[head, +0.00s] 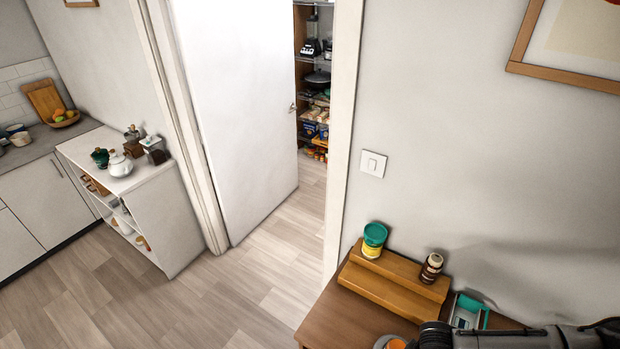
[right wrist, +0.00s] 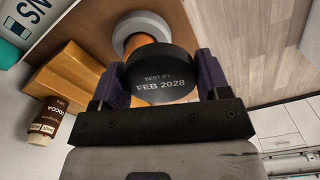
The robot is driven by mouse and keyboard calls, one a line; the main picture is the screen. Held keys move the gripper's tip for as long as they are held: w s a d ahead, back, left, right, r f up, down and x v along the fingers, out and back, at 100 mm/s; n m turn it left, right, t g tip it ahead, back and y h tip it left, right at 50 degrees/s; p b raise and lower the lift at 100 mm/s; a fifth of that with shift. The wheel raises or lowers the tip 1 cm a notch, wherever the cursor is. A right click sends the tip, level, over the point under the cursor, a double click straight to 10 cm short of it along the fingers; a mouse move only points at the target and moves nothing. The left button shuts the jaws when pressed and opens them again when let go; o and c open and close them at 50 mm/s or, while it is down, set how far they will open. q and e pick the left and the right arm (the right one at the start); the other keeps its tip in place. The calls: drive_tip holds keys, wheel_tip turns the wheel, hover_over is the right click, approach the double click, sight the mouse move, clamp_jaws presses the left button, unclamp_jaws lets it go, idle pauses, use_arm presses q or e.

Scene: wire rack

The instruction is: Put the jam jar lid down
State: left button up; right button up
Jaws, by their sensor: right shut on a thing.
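My right gripper (right wrist: 163,76) is shut on a round black lid (right wrist: 163,80) printed "BEST BY FEB 2028", one finger on each side of its rim. Behind the lid in the right wrist view is an orange round thing with a pale grey ring (right wrist: 146,22); it may be the jar, and the lid hides part of it. It also shows in the head view (head: 394,343), cut by the bottom edge. I cannot tell whether the lid touches it. My right arm comes in at the lower right of the head view. My left gripper is not in view.
A wooden step stand (head: 392,283) on the brown table (head: 338,322) bears a teal-lidded tub (head: 373,241) and a brown cocoa jar (head: 431,267). A teal-and-white box (head: 467,311) lies to its right. Brown tabletop left of the stand is bare. The wall is close behind.

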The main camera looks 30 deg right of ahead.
drive_tip(key=s+a+r+m, duration=0.2)
drive_tip(key=a+r+m, duration=0.3)
drive_tip(key=a+r, duration=0.5)
drive_tip(key=w+a+r+n+p, duration=0.1)
drive_tip(key=w+a+r, duration=0.1)
drive_tip(key=w+r, duration=0.2)
drive_tip(key=w+a+r+n+p, duration=0.1)
drive_tip(key=w+a+r, duration=0.2)
drive_tip(key=r, duration=0.7)
drive_tip(key=w+a+r+n+p, duration=0.1)
drive_tip(key=w+a+r, duration=0.2)
drive_tip(key=w+r, duration=0.3)
drive_tip(key=shift+r, duration=0.8)
drive_tip(key=shift+w+a, duration=0.15)
drive_tip(key=shift+a, duration=0.05)
